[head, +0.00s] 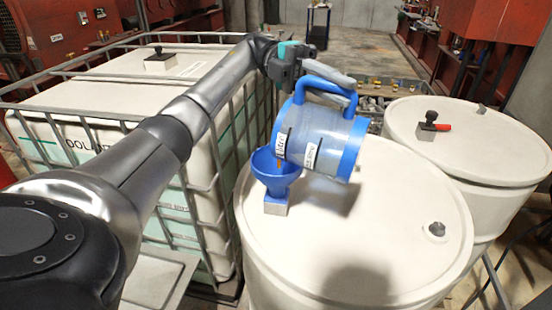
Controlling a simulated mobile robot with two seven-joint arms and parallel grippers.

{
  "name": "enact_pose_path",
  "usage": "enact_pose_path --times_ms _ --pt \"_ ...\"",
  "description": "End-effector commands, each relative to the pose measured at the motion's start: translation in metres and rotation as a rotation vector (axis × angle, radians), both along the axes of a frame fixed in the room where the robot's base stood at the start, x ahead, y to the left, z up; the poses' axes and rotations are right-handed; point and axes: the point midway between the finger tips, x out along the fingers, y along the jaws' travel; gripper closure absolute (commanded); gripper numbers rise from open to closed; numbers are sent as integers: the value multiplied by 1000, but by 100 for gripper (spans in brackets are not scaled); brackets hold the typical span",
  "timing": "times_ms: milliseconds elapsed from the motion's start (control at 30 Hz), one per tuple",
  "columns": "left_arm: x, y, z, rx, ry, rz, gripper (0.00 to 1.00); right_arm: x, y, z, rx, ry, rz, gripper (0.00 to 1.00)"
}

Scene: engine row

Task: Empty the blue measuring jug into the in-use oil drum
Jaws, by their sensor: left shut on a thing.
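The blue measuring jug (322,138) has a clear body with blue rims and a blue handle, and white labels. It is tilted steeply, its mouth end down to the left over a blue funnel (274,176). A small amber streak shows between the jug's lip and the funnel. The funnel stands on a pale block on top of the near cream oil drum (385,225). My left gripper (318,83) is shut on the jug's handle, above the drum. The liquid level inside the jug is hard to tell. My right gripper is not in view.
A second cream drum (475,140) with a black-and-red valve (432,126) stands behind right. A caged coolant tank (100,110) stands left under my arm. A small bung (437,230) sits on the near drum's right side. Open floor lies at the back.

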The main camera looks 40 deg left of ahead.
Motion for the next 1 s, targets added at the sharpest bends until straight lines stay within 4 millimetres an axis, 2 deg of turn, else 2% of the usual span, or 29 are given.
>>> enact_pose_path --times_ms 800,867,967,1000 --pt "-4 18 10 -116 -29 -1 100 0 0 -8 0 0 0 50" --pt "-3 8 9 -61 -19 -5 100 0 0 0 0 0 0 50" --pt "4 -24 -2 130 25 -13 100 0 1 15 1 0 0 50" --pt "7 -38 0 183 37 -11 100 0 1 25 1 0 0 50"
